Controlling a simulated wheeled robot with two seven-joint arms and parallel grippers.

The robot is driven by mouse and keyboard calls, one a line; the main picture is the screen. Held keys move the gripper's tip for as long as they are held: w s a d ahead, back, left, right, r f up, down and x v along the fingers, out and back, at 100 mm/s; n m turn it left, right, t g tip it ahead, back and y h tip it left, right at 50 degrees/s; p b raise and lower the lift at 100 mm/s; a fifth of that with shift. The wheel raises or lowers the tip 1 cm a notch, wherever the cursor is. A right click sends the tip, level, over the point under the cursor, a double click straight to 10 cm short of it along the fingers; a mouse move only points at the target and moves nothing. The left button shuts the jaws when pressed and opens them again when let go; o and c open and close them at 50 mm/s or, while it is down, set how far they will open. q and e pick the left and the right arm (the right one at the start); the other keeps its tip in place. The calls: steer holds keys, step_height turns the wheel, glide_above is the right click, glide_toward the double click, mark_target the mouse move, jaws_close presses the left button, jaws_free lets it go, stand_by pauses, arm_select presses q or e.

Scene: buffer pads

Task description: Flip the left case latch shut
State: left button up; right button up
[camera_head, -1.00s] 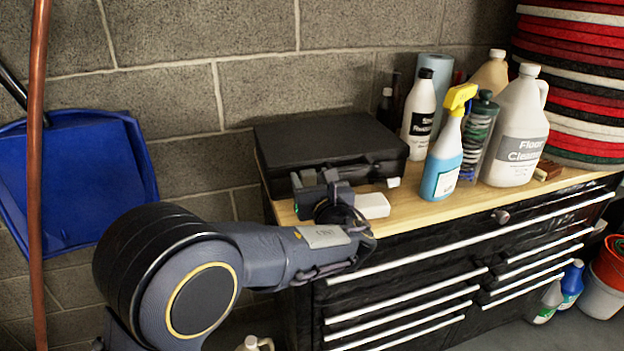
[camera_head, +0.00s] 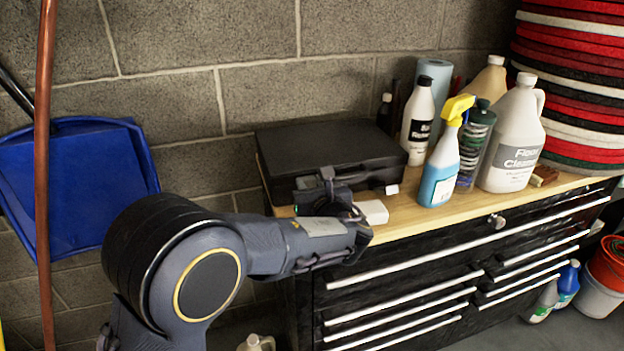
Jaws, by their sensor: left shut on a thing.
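The black case (camera_head: 325,146) lies closed on the wooden top of the tool chest, against the block wall. My left gripper (camera_head: 322,190) is at the left part of the case's front face. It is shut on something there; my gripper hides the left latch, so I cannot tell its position. A small pale piece (camera_head: 392,189) shows at the right end of the case's front. My right gripper is not in view.
A white block (camera_head: 373,212) lies on the wooden top (camera_head: 425,208) just right of my gripper. A spray bottle (camera_head: 440,165), a floor cleaner jug (camera_head: 512,140) and other bottles stand to the right. Stacked red and black pads (camera_head: 575,90) rise at the far right.

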arm_select(q)
steer(key=o, duration=1)
steer(key=v, duration=0.7)
steer(key=shift+s+d+b, duration=0.15)
steer(key=shift+s+b, duration=0.2)
steer(key=shift+s, duration=0.05)
